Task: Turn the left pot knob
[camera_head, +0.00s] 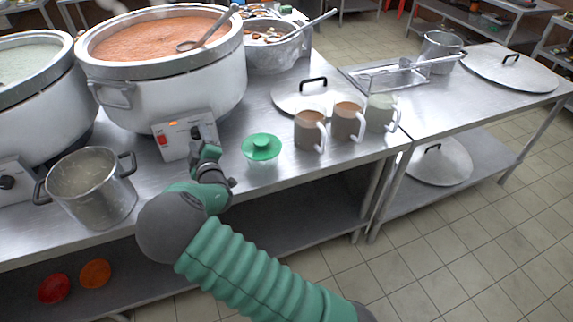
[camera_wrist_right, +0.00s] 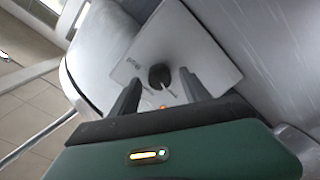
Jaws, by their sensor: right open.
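A white pot (camera_head: 165,75) of orange-red soup stands at the upper left, with a control panel (camera_head: 170,140) on its front. The panel carries a dark knob (camera_head: 195,131) and a red switch (camera_head: 163,140). A second white pot (camera_head: 32,92) of pale green congee is cut off by the left edge; its black knob (camera_head: 7,182) shows there. My right gripper (camera_head: 206,148) is in front of the soup pot's panel. In the right wrist view, the open fingers (camera_wrist_right: 160,79) point at the panel, with the dark knob (camera_wrist_right: 160,75) between their tips in the picture; contact cannot be told. My left gripper is out of view.
Several mugs (camera_head: 310,130) and a flat lid (camera_head: 300,95) are farther right. The table's front edge runs below the panel.

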